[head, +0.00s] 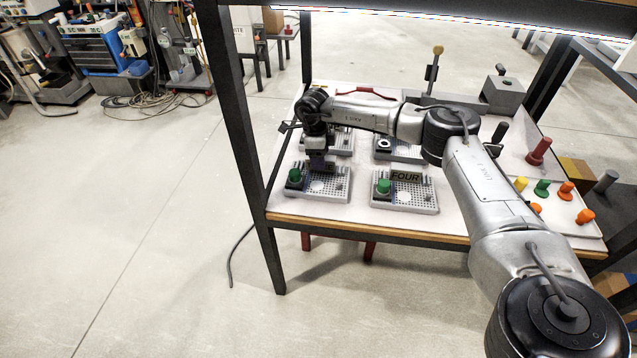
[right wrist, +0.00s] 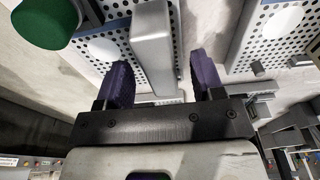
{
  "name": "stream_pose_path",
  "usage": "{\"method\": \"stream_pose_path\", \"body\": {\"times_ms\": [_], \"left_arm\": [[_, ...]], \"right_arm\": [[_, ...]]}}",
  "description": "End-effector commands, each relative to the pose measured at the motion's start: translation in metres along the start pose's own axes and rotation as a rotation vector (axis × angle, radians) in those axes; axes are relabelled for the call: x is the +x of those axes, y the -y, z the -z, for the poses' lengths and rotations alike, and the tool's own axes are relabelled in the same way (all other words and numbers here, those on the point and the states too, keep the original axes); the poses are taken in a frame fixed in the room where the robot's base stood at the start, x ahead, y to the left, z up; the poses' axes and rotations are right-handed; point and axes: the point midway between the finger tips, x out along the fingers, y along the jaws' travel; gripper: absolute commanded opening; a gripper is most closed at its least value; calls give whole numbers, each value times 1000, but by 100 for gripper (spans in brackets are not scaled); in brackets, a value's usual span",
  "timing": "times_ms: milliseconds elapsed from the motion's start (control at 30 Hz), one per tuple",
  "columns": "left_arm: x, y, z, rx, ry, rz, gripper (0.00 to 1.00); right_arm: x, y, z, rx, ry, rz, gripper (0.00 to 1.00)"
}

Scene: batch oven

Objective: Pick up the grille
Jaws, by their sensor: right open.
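Several light grey perforated plates, the likely grilles, lie on the table in the head view. The front left plate (head: 335,190) has a green knob (head: 294,175), and the front right plate (head: 425,203) has a green knob and a "FOUR" label (head: 405,177). My right gripper (head: 318,165) points down over the front left plate. In the right wrist view its purple fingers (right wrist: 162,78) are open, one on each side of a grey bar (right wrist: 152,45) standing over a perforated plate (right wrist: 108,28). Gaps show between the bar and both fingers. My left gripper is not in view.
More plates lie behind, partly hidden by my right arm. A tray (head: 560,218) with coloured knobs is on the right, with a red-handled piece (head: 538,150) near it. A grey box (head: 502,93) stands at the back. A dark frame post (head: 240,130) rises at the left.

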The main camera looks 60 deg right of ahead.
Motion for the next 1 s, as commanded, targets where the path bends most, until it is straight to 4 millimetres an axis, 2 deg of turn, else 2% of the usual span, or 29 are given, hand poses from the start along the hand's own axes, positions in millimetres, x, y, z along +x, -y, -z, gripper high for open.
{"method": "stream_pose_path", "body": {"times_ms": [33,133,1000], "left_arm": [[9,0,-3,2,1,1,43],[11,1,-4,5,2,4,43],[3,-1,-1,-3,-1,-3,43]], "right_arm": [[12,0,0,0,-1,0,62],[17,0,0,1,-1,0,62],[19,0,0,1,-1,-1,62]]}}
